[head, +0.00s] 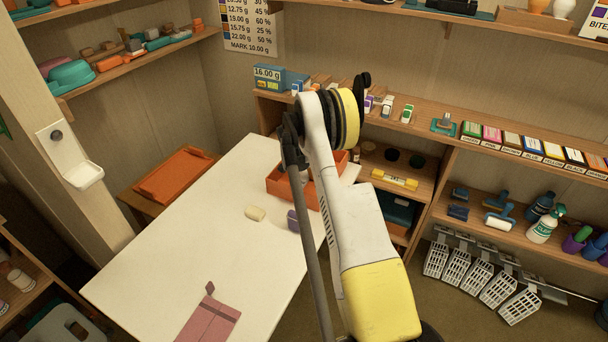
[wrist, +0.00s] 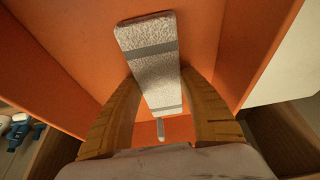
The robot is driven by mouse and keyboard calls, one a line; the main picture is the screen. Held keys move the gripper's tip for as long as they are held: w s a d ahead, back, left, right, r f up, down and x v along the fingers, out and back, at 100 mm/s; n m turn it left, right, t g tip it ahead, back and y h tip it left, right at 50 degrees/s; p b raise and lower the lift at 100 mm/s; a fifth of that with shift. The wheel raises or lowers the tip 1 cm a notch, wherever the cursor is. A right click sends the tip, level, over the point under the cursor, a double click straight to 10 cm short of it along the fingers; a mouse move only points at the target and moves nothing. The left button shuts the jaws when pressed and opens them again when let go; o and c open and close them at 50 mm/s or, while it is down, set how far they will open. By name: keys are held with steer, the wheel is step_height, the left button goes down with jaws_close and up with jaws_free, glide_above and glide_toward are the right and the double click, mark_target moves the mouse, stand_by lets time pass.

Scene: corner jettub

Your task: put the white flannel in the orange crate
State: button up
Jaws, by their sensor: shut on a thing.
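The white flannel (wrist: 150,78) has grey bands and a small tab at its near end. In the wrist view it lies between the two ridged fingers of my gripper (wrist: 160,84), which is shut on it. Orange crate walls (wrist: 60,62) surround the fingers and the flannel in that view, so both are over or inside the crate. I cannot tell whether the flannel touches the crate floor. In the head view the orange crate (head: 281,187) stands at the far right part of the white table. My arm hides part of the crate, and the gripper and flannel there.
An orange tray (head: 175,175) sits left of the table. Loaded shelves (head: 430,140) stand close behind and right of the crate.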

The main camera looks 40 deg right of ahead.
steer(key=o, duration=1.1)
steer(key=shift+o, duration=0.2)
steer(key=s+a+r+n+p, duration=0.1)
steer(key=a+r, duration=0.3)
steer(key=r, duration=0.3)
steer(key=s+a+r+n+t+p, duration=0.1)
steer(key=a+r, duration=0.4)
steer(key=r, duration=0.3)
steer(key=s+a+r+n+p, duration=0.1)
steer(key=a+r+p, duration=0.1)
steer(key=a+r, duration=0.35)
steer(key=s+a+r+n+t+y, duration=0.25)
steer(key=s+a+r, duration=0.45)
steer(key=a+r, duration=0.4)
steer(key=s+a+r+n+t+y, duration=0.1)
steer(key=s+a+n, duration=0.3)
steer(key=s+a, duration=0.3)
steer(key=s+a+r+n+t, duration=0.1)
steer(key=s+a+n, duration=0.3)
steer(key=s+a, duration=0.4)
steer(key=s+r, duration=0.1)
steer(key=s, duration=0.4)
steer(key=shift+s+a+y, duration=0.15)
steer(key=shift+s+y, duration=0.1)
steer(key=shift+y, duration=0.1)
